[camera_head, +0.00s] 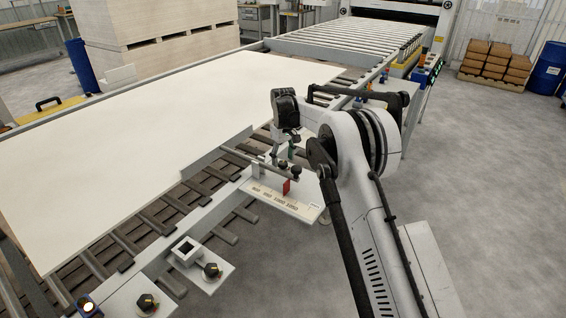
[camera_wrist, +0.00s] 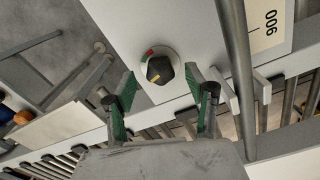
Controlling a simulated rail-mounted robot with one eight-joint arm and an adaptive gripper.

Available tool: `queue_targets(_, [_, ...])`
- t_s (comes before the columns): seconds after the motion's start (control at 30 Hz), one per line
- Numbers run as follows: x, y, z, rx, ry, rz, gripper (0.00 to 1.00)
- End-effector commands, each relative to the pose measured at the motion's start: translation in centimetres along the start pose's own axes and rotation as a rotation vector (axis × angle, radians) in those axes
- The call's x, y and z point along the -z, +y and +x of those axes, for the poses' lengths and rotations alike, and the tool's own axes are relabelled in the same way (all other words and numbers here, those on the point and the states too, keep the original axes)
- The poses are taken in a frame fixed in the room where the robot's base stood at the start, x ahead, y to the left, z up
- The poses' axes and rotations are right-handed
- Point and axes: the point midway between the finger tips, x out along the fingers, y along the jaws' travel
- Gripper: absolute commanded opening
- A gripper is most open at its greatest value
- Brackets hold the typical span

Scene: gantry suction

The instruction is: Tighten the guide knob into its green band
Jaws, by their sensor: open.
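In the wrist view the black faceted guide knob (camera_wrist: 159,70) sits on a round pale collar (camera_wrist: 172,55). The collar has a small red patch and a green band (camera_wrist: 144,59) at its upper left. A yellow mark (camera_wrist: 154,77) shows on the knob's lower left part, away from the green. My gripper (camera_wrist: 162,92) is open, its green-padded fingers standing apart below the knob in the picture, one toward each side; nothing is between them. In the head view my gripper (camera_head: 288,152) hangs over the scale plate (camera_head: 262,190); I cannot clearly make out this knob there.
A large pale panel (camera_head: 130,140) lies on the roller conveyor. Two other black knobs, (camera_head: 212,270) and (camera_head: 147,302), sit on nearer plates. A red tab (camera_head: 286,187) stands over the scale.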

Motion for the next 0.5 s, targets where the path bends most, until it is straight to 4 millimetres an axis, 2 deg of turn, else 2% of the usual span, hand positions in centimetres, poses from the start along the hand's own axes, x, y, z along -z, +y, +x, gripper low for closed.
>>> queue_targets(0.2, [0.0,0.0,1.5,0.000,0.000,0.000,0.50])
queue_targets(0.5, [0.0,0.0,1.7,0.000,0.000,0.000,0.50])
